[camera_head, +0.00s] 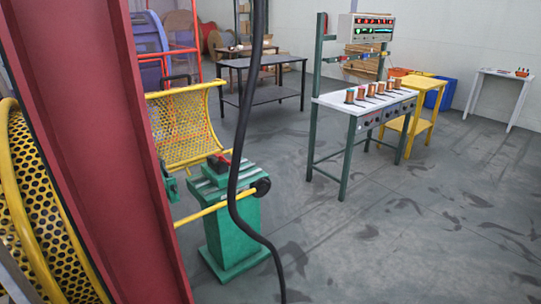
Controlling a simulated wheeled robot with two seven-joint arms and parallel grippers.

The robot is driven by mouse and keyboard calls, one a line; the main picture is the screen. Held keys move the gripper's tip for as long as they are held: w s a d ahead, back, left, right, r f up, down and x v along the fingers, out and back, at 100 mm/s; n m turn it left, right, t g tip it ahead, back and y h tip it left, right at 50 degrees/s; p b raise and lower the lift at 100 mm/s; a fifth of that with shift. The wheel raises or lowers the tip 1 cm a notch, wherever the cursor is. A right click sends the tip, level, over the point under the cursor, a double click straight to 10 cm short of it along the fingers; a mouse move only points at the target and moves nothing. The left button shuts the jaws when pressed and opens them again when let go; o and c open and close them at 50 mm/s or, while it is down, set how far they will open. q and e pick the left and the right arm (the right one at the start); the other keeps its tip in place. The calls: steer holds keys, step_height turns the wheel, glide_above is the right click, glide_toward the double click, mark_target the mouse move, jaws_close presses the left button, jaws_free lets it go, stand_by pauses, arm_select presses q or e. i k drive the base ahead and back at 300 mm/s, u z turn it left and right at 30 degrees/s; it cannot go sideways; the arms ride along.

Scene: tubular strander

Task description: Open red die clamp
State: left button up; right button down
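A green pedestal (232,235) stands left of centre. On its grooved top sits a small red part (219,162) with dark pieces around it, which looks like the red die clamp. It is small and partly behind a black cable, so I cannot tell whether it is open or shut. A black round knob (262,187) is on the pedestal's right side. Neither of my grippers is in view.
A thick black cable (240,130) hangs in front of the pedestal. A large red beam (95,140) and yellow perforated guard (35,200) fill the left. A yellow mesh guard (182,130) is behind the pedestal. A white-topped bench (340,103) stands right; floor front right is clear.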

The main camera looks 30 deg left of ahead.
mark_target(221, 158)
steer(key=z, duration=0.05)
steer(key=i, duration=2.55)
steer(key=u, duration=2.8)
steer(key=i, duration=1.05)
